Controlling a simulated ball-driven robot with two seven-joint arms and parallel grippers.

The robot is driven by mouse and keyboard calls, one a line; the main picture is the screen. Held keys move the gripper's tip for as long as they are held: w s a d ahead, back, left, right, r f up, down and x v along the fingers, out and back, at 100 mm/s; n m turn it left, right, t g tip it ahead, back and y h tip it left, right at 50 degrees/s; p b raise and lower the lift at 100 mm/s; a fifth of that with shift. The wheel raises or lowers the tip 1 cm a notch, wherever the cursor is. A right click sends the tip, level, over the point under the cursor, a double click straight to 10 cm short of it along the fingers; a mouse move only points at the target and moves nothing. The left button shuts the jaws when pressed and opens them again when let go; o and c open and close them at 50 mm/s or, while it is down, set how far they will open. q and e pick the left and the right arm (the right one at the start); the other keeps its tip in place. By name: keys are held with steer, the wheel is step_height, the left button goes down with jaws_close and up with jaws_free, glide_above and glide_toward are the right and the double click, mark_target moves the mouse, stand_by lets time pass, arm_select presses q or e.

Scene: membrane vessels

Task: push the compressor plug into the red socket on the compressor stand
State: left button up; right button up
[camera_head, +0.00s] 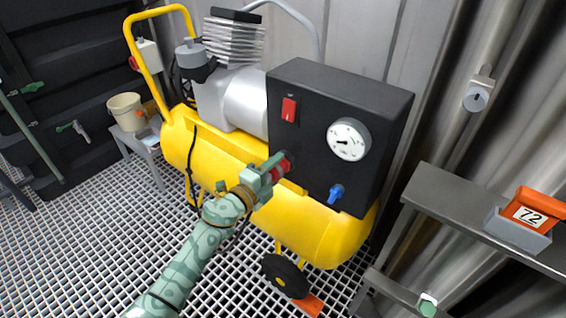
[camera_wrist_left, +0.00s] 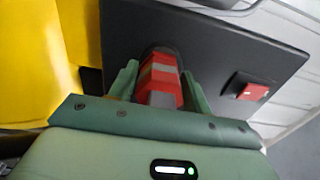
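The compressor stand is a black panel box (camera_head: 318,115) on the yellow compressor (camera_head: 225,155). My left gripper (camera_head: 277,170) reaches its lower left front. In the left wrist view, a red plug with a grey band (camera_wrist_left: 160,88) sits between my left fingers (camera_wrist_left: 160,82), which close in on both its sides. The plug's far end meets a dark round collar (camera_wrist_left: 160,54) on the panel. How deep it sits is hidden, and the socket's red colour cannot be told apart from the plug. My right gripper is in no view.
A red switch (camera_head: 289,109), a round gauge (camera_head: 348,139) and a blue valve (camera_head: 336,193) are on the same panel. A grey shelf (camera_head: 455,205) with an orange box marked 72 (camera_head: 533,209) stands at the right. The grating floor (camera_head: 90,235) is open at the left.

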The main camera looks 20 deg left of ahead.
arm_select(q)
steer(key=c, duration=0.7)
steer(key=shift+s, duration=0.1)
steer(key=shift+c, duration=0.2)
steer(key=shift+p+v, duration=0.5)
steer(key=shift+v, duration=0.9)
steer(key=shift+p+v, duration=0.3)
steer(key=shift+v, duration=1.2)
